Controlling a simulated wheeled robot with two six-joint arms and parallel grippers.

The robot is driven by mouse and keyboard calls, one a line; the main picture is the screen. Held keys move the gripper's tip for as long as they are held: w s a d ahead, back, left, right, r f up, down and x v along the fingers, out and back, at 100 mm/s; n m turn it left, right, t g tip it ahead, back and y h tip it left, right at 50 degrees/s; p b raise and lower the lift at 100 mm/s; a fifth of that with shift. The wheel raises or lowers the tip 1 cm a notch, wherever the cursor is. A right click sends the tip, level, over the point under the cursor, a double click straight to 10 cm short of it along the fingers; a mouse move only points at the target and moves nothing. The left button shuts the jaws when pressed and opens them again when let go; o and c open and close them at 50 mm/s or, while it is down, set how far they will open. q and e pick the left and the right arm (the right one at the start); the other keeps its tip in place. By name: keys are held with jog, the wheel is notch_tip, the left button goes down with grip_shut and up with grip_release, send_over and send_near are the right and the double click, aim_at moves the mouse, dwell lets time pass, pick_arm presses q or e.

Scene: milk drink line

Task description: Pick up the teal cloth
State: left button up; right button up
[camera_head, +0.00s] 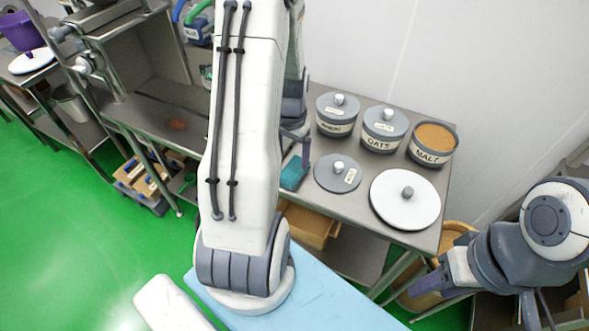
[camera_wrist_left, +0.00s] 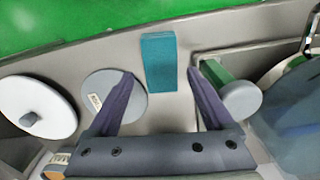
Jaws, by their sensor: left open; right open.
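The teal cloth (camera_head: 294,173) is a folded rectangular block lying on the steel table near its front left edge, partly hidden by my left arm in the head view. In the left wrist view the cloth (camera_wrist_left: 158,60) lies flat just beyond and between my fingertips. My left gripper (camera_wrist_left: 161,76) is open and empty, its two purple fingers apart; it also shows in the head view (camera_head: 298,148), mostly hidden by my arm. My right gripper (camera_head: 427,283) is open, low at the right beside the table, away from the cloth.
A grey labelled lid (camera_head: 338,173) and a white round lid (camera_head: 405,200) lie right of the cloth. Behind stand the oats tub (camera_head: 384,130), the malt tub (camera_head: 432,145) and another lidded tub (camera_head: 337,115). In the wrist view a green-and-grey object (camera_wrist_left: 238,98) is close by the right finger.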

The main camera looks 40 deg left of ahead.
aim_at(293, 170)
pick_arm(q)
jog(key=shift+w+f+p, duration=0.2)
jog(key=shift+f+p, duration=0.45)
jog(key=shift+f, duration=2.3)
jog(key=c, duration=1.1)
